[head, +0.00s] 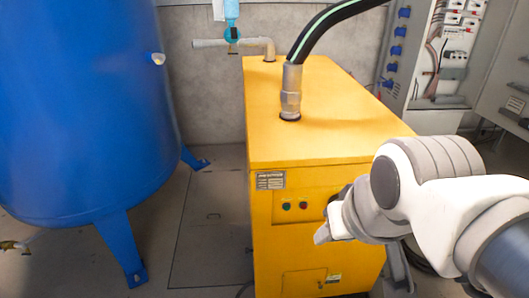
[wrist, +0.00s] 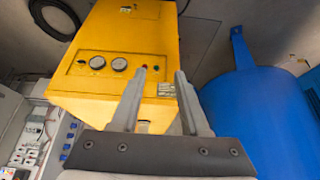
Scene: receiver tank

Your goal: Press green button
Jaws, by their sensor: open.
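The green button (head: 286,206) is a small round knob on the front panel of the yellow machine (head: 330,115), beside a red button (head: 304,205). In the wrist view, the green button (wrist: 153,68) and red button (wrist: 144,67) appear close to one fingertip, which partly overlaps that area. My gripper (head: 326,232) is to the right of and slightly below the buttons in the head view. The wrist view shows my gripper (wrist: 162,72) open and empty, its fingers pointing toward the panel. Contact with the button is not visible.
A blue tank (head: 75,110) on legs stands left of the machine. A black hose (head: 325,25) rises from the machine's top. An open electrical cabinet (head: 432,55) is at the back right. Two gauges (wrist: 108,63) show on the panel. Floor between tank and machine is clear.

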